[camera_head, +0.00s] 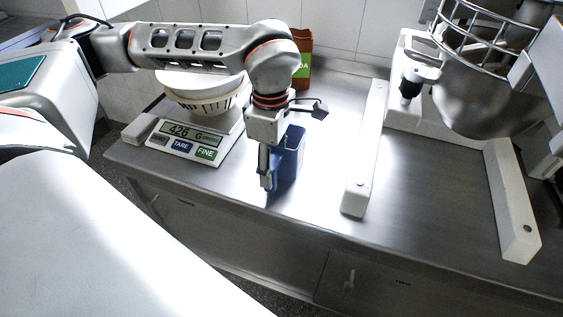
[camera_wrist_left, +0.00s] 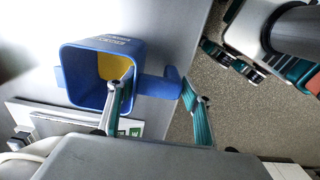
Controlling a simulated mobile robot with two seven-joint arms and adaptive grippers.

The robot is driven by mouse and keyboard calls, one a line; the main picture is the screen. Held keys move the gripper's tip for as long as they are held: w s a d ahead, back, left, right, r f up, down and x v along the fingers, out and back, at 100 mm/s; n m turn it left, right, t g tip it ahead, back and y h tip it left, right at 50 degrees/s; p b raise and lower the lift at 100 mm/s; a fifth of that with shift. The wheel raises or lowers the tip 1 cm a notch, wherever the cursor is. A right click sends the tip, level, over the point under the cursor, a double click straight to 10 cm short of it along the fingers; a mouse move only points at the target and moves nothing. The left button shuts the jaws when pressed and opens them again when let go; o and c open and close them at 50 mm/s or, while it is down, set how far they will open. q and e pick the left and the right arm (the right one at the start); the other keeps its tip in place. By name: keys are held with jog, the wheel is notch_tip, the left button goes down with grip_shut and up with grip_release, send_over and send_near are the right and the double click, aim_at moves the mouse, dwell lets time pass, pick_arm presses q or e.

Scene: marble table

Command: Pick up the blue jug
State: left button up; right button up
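The blue jug (camera_head: 292,152) stands upright on the steel counter, just right of the scale. It also shows in the left wrist view (camera_wrist_left: 88,88), seen from above, with a yellow patch inside. Its handle (camera_wrist_left: 158,86) sticks out to the right there. My left gripper (camera_head: 265,170) points down at the jug's near left side and partly hides it. In the left wrist view my left gripper (camera_wrist_left: 157,80) has its fingers apart, one on each side of the handle. One finger overlaps the jug's wall; I cannot tell whether it touches. My right gripper is not in view.
A kitchen scale (camera_head: 190,138) with a white bowl (camera_head: 190,92) stands left of the jug. A brown carton (camera_head: 303,62) is behind. A white mixer base (camera_head: 362,160) and a steel bowl (camera_head: 490,100) are at the right. The counter's front edge (camera_head: 320,232) is close.

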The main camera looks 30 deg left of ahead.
pick_arm(q)
grip_shut()
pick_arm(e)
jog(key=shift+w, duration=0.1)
pick_arm(q)
notch_tip(320, 180, up, 20)
jog(key=p, duration=0.3)
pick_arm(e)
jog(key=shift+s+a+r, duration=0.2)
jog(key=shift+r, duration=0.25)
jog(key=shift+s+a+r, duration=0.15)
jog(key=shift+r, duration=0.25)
